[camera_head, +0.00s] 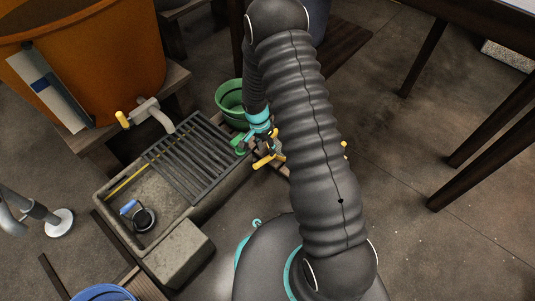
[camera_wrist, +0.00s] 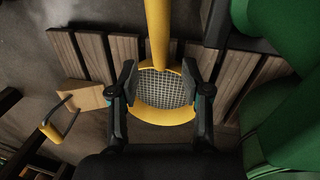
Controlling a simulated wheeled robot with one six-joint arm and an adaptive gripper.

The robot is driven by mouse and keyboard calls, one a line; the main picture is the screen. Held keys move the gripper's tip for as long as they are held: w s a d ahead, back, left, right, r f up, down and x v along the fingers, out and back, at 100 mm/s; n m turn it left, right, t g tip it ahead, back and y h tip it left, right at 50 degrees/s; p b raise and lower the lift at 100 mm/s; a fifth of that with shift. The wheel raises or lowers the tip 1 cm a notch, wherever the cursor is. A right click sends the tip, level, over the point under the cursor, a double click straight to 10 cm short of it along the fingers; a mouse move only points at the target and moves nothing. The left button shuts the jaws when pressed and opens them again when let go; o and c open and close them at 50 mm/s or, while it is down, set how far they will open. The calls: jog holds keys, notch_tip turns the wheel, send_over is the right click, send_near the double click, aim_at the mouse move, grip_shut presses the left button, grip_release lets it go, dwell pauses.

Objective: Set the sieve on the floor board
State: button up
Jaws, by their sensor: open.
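The sieve (camera_wrist: 163,116) has a yellow rim, grey mesh and a yellow handle running to the top of the wrist view. My gripper (camera_wrist: 159,80) is open, with one finger at each side of the sieve's rim; I cannot tell whether they touch it. In the head view my gripper (camera_head: 266,141) is beside the stone trough, mostly hidden by my arm, with yellow parts near it. The floor board (camera_wrist: 92,52) is made of wooden slats and shows on both sides of the sieve. I cannot tell whether the sieve rests on it.
Green objects (camera_wrist: 290,118) stand close on the right in the wrist view. A yellow-handled wooden tool (camera_wrist: 88,96) lies at left. The head view shows a green bucket (camera_head: 230,97), a stone trough (camera_head: 180,215) with a grate, an orange tub (camera_head: 110,50) and open floor at right.

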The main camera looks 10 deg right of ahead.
jog(key=s+d+r+n+t, duration=0.1)
jog(key=s+r+n+t, duration=0.15)
jog(key=r, duration=1.25)
jog(key=s+r+n+t, duration=0.1)
jog(key=s+r, duration=0.2)
jog(key=r, duration=1.3)
jog(key=s+r+n+t, duration=0.1)
jog(key=s+r+n, duration=0.2)
jog(key=s+r, duration=0.3)
jog(key=s+r+n+t+y, duration=0.1)
jog(key=s+r+n+t, duration=0.1)
jog(key=s+r, duration=0.5)
jog(key=s+n, duration=0.1)
jog(key=s, duration=0.5)
jog(key=shift+s+d+r+p, duration=0.25)
jog(key=shift+s+d+p, duration=0.05)
jog(key=shift+d, duration=0.05)
jog(key=shift+t, duration=0.25)
notch_tip(320, 180, up, 7)
jog(key=p, duration=0.7)
jog(key=shift+r, duration=0.1)
